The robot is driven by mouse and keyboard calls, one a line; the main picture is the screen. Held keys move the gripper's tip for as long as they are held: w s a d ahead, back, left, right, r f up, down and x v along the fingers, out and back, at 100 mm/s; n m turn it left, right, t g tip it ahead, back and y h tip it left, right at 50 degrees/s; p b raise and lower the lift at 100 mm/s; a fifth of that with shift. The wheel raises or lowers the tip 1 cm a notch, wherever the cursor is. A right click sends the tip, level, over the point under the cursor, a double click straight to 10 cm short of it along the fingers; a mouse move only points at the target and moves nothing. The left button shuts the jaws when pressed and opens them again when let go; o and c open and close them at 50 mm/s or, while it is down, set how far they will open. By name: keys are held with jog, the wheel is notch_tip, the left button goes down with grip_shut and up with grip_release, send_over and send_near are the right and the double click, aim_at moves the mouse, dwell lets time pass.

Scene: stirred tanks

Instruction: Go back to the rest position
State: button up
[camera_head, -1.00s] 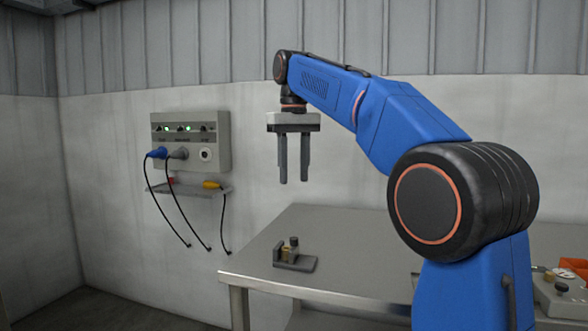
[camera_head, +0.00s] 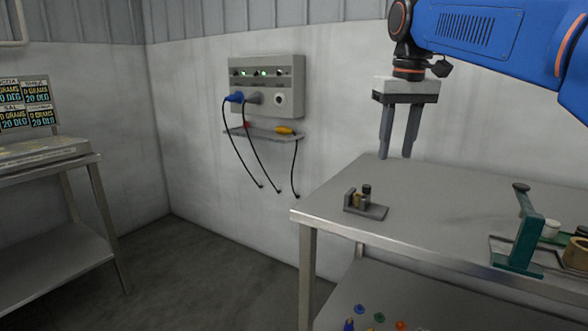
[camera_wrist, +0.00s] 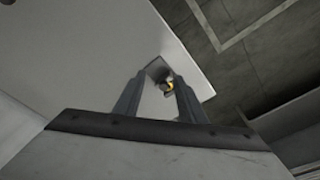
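My gripper (camera_head: 397,150) hangs from my blue arm with its fingers pointing down, above the far part of the steel table (camera_head: 440,195). The two fingers are apart with nothing between them in the head view. In the wrist view my gripper (camera_wrist: 158,100) also shows its fingers spread. A small grey holder (camera_head: 372,209) with a brass-coloured and a dark piece stands on the table's left part, below and nearer than the gripper. It also shows in the wrist view (camera_wrist: 154,70), beyond the fingertips.
A wall panel (camera_head: 267,85) has a blue plug (camera_head: 235,97) and a grey plug in it. A shelf (camera_head: 262,133) below holds a yellow plug (camera_head: 285,130). A green stand (camera_head: 526,232) is on the table's right. A side table (camera_head: 45,155) is at left. Floor between tables is clear.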

jog(key=s+d+f+m+t, duration=0.1)
jog(key=s+d+f, duration=0.1)
jog(key=s+f, duration=1)
jog(key=s+d+f+t, duration=0.2)
jog(key=s+d+f, duration=0.1)
jog(key=s+f, duration=1)
notch_tip(320, 180, down, 6)
jog(key=shift+d+f+m+t, duration=0.1)
jog(key=shift+d+m+t, duration=0.05)
jog(key=shift+m+t, duration=0.2)
